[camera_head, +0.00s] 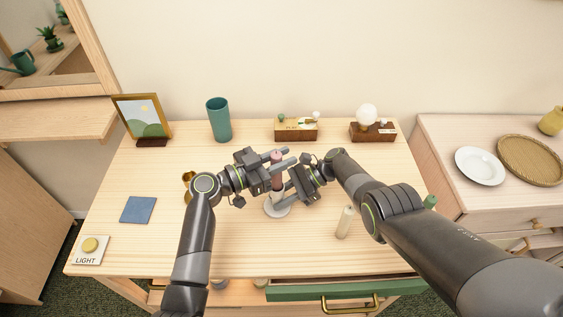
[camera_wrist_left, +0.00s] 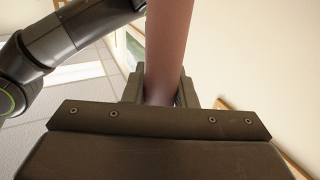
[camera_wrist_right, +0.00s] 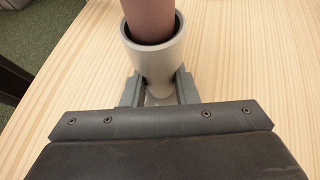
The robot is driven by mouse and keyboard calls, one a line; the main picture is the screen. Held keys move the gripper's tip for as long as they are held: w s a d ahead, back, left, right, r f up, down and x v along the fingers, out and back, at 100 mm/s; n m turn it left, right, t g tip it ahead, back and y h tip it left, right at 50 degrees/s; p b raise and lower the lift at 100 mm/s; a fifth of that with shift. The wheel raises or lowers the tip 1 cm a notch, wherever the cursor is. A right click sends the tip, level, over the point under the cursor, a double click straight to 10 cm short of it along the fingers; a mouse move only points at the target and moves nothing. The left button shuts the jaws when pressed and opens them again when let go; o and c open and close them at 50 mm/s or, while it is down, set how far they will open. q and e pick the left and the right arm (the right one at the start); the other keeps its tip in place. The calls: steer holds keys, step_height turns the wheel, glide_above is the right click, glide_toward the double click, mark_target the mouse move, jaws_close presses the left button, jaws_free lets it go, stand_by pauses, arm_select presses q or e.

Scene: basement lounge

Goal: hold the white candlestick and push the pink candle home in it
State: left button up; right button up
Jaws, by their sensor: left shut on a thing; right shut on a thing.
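The pink candle (camera_head: 277,157) stands upright in the middle of the table. My left gripper (camera_head: 279,163) is shut on it; the left wrist view shows the candle (camera_wrist_left: 168,45) between the fingers. The white candlestick (camera_head: 275,210) is below, its round base at the tabletop. My right gripper (camera_head: 285,190) is shut on its stem under the cup. In the right wrist view the candle's lower end (camera_wrist_right: 149,18) is inside the cup of the candlestick (camera_wrist_right: 154,62), with a gap visible at the near rim. How deep it sits is hidden.
A cream candle (camera_head: 344,222) stands right of the candlestick. A brass object (camera_head: 188,178) is partly hidden by my left arm. A teal cup (camera_head: 219,120), picture frame (camera_head: 143,119) and wooden boxes (camera_head: 296,131) line the back. A blue mat (camera_head: 138,210) lies left. The green-fronted drawer (camera_head: 300,291) is open.

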arm_select(q)
steer(key=shift+f, duration=0.75)
steer(key=shift+f, duration=0.15)
steer(key=o, duration=1)
steer(key=v, duration=1.2)
arm_select(e)
steer(key=o, duration=0.8)
